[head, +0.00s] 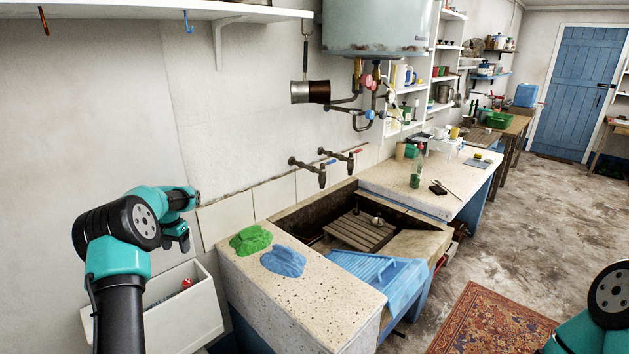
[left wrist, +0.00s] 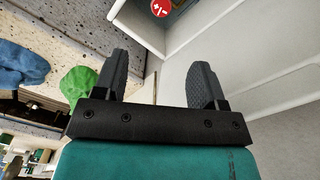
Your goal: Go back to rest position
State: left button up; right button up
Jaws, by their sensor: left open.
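My left gripper (head: 183,240) is raised at the left of the head view, left of the stone trough and above a white bin. In the left wrist view my left gripper (left wrist: 160,66) shows two dark fingers spread apart with nothing between them. A green cloth (head: 250,239) and a blue cloth (head: 284,261) lie crumpled on the near stone slab, apart from the gripper. Both also show at the left of the wrist view, the green cloth (left wrist: 77,84) partly behind a finger. Only a link of my right arm shows at the lower right; its gripper is out of view.
The white bin (head: 184,318) stands against the wall with a small red item inside. The trough (head: 420,243) holds a wooden slatted rack (head: 358,231). Taps (head: 321,172) and a boiler (head: 375,28) are on the wall.

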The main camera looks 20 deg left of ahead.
pick_arm(q)
jog(key=s+d+f+t+h, duration=0.1)
jog(key=d+f, duration=0.9)
jog(key=d, duration=0.3)
jog(key=s+d+f+h, duration=0.1)
jog(key=d+f+h, duration=0.1)
jog(key=d+f, duration=0.9)
jog(key=s+d+f, duration=0.2)
jog(key=s+d, duration=0.3)
jog(key=d, duration=0.3)
jog(key=s+d+f, duration=0.2)
jog(key=s+d, duration=0.4)
jog(key=d, duration=0.2)
jog(key=s+d, duration=0.7)
jog(key=s, duration=0.5)
jog(key=shift+s+r+n+h, duration=0.2)
jog(key=shift+s+n+h, duration=0.1)
jog(key=shift+s+h, duration=0.1)
jog(key=shift+w+d, duration=0.1)
grip_shut()
